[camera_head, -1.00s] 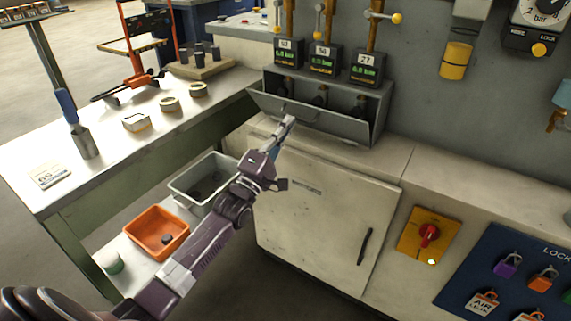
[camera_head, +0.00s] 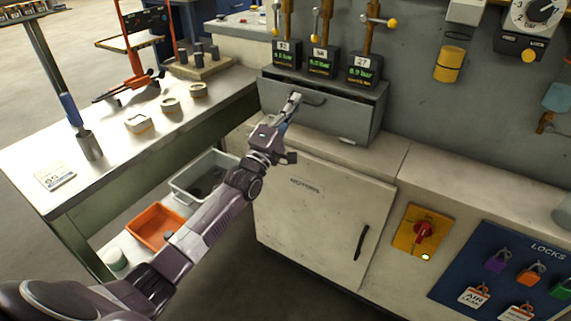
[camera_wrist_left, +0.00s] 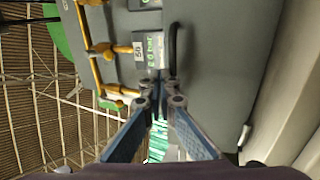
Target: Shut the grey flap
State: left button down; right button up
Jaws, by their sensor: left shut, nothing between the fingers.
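The grey flap (camera_head: 335,115) is the front of a grey box under the gauges. It now stands nearly upright across the box front, with a narrow dark gap along its top edge. A dark curved handle (camera_head: 309,99) sits near its upper left. My left gripper (camera_head: 294,98) is shut and empty, its fingertips at the flap's upper left beside the handle. In the left wrist view the shut fingers (camera_wrist_left: 159,100) are in front of the grey surface, and the dark handle shows just above them. I cannot tell for sure whether they touch. My right gripper is not in view.
Three gauges with displays, the middle one (camera_head: 323,61) among them, stand above the box. A white cabinet (camera_head: 315,220) is below. A workbench (camera_head: 110,160) is at left, with a grey bin (camera_head: 187,196) and an orange bin (camera_head: 135,228) lower down.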

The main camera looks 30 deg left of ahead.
pick_arm(q)
jog(key=shift+x, duration=1)
